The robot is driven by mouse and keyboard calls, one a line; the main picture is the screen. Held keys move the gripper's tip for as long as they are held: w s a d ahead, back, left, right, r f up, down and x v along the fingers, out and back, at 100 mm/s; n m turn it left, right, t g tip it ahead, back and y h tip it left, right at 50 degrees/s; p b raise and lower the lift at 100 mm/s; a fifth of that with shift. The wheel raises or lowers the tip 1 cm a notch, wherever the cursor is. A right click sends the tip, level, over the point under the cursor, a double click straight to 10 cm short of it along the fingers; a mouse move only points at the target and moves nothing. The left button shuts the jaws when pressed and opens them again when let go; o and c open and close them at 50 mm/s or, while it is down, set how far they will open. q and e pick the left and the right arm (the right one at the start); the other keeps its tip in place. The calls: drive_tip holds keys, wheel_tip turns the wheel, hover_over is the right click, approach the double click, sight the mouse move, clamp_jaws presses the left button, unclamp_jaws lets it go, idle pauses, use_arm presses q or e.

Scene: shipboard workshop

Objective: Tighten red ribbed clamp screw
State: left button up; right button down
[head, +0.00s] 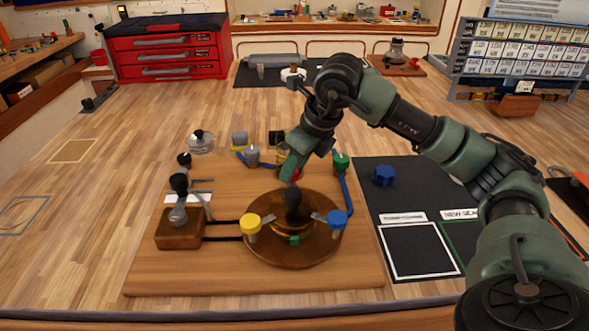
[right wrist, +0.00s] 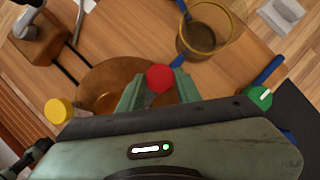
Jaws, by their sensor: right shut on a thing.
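The red clamp screw (right wrist: 160,78) shows its round red top in the right wrist view. It sits between the two green fingers of my right gripper (right wrist: 158,88), which is shut on it. Its ribs cannot be made out. In the head view my right gripper (head: 289,168) reaches down over the far side of the round brown plate (head: 268,254), pointing downward. The screw is mostly hidden there behind the fingers. My left gripper is not in view.
A yellow knob (head: 250,222), a blue knob (head: 337,218) and a green knob (head: 341,161) stand around the plate. A lever with a black knob (head: 179,183) stands at left on the wooden board (head: 150,280). A loose blue knob (head: 383,176) lies on the dark mat (head: 385,205).

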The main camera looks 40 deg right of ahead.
drive_tip(key=shift+m+h, duration=0.4)
drive_tip(key=shift+m, duration=0.6)
drive_tip(key=c, duration=1.3)
unclamp_jaws()
drive_tip(key=shift+o, duration=0.2)
drive_tip(key=shift+r+b, duration=0.15)
drive_tip(key=shift+b, duration=0.15)
drive_tip(key=v, duration=0.7)
drive_tip(key=shift+s+r+b, duration=0.2)
drive_tip(key=shift+r+b, duration=0.05)
drive_tip(key=shift+b, duration=0.1)
